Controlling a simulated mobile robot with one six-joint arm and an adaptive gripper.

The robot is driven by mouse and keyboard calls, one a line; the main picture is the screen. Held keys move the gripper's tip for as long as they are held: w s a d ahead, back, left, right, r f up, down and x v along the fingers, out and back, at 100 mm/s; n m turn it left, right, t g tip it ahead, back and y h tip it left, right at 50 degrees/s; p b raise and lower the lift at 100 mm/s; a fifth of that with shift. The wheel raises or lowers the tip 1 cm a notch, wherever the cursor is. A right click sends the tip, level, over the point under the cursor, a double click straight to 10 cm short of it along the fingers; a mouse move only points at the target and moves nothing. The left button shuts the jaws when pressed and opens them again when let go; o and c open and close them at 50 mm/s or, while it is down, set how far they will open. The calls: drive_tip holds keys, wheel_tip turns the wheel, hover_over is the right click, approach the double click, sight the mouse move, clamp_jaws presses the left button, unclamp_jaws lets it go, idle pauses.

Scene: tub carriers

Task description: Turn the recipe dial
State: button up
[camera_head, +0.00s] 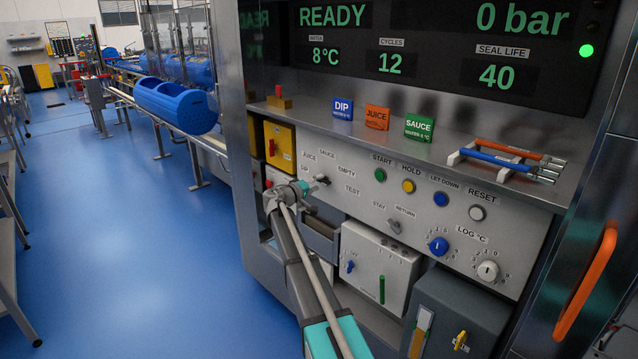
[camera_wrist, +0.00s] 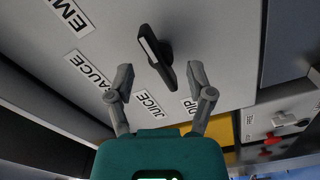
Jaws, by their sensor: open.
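The recipe dial (camera_head: 322,179) is a small dark knob on the grey panel, with the labels DIP, JUICE, SAUCE, EMPTY and TEST around it. In the wrist view it is a black bar handle (camera_wrist: 166,72) with a pale stripe along one side. Its lower end lies toward the gap between the JUICE label (camera_wrist: 150,103) and the DIP label (camera_wrist: 190,107). My gripper (camera_head: 303,186) is just left of the dial. In the wrist view my gripper (camera_wrist: 160,80) is open, one finger on each side of the handle's lower end, with visible gaps.
Green START (camera_head: 380,175), yellow HOLD (camera_head: 408,186) and other buttons sit right of the dial. A STAY/RETURN switch (camera_head: 394,226) is below them. A shelf above holds blue, orange and green recipe blocks (camera_head: 377,117). A yellow box (camera_head: 279,146) is left of the dial.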

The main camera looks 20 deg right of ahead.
drive_tip(key=shift+x, duration=1.1)
